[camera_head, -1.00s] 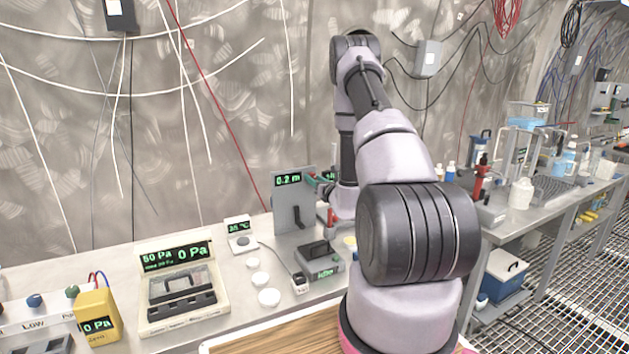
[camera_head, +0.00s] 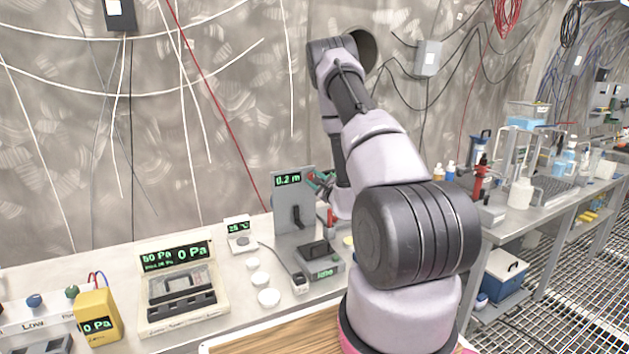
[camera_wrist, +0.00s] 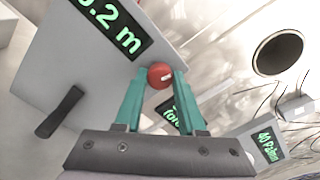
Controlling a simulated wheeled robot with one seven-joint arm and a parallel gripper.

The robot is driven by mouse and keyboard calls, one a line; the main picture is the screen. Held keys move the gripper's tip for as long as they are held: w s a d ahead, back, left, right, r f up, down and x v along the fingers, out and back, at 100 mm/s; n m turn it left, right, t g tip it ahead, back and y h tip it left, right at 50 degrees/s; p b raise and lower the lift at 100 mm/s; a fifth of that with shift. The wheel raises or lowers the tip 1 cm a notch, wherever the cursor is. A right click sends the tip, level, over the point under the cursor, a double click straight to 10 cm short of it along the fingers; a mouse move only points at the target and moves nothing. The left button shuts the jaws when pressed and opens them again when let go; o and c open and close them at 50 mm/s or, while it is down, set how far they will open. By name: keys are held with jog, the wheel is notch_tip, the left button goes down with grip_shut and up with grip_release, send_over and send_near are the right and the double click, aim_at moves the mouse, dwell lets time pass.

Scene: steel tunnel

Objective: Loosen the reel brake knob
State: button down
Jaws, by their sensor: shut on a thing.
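The reel's grey upright panel (camera_head: 282,207) stands on the bench in the head view and shows "0.2 m" in green. It fills the upper left of the wrist view (camera_wrist: 85,70), with a black crank handle (camera_wrist: 61,111) on its face. The red brake knob (camera_wrist: 160,75) with a white mark is at the panel's edge in the wrist view. My gripper (camera_wrist: 159,82) has its two teal fingers on either side of the knob, shut on it. In the head view my gripper (camera_head: 319,182) is small beside the panel, and the knob cannot be made out clearly.
A grey device (camera_head: 319,259) sits in front of the panel, with a small red-topped item (camera_head: 331,218) close by. White round lids (camera_head: 268,297) and a pressure meter (camera_head: 178,287) stand to the left. The wall is behind.

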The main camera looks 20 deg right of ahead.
jog(key=shift+n, duration=1.1)
jog(key=c, duration=0.5)
grip_release()
jog(key=shift+s, duration=0.1)
jog(key=s, duration=1)
jog(key=shift+s+d, duration=0.2)
jog(key=shift+s, duration=0.15)
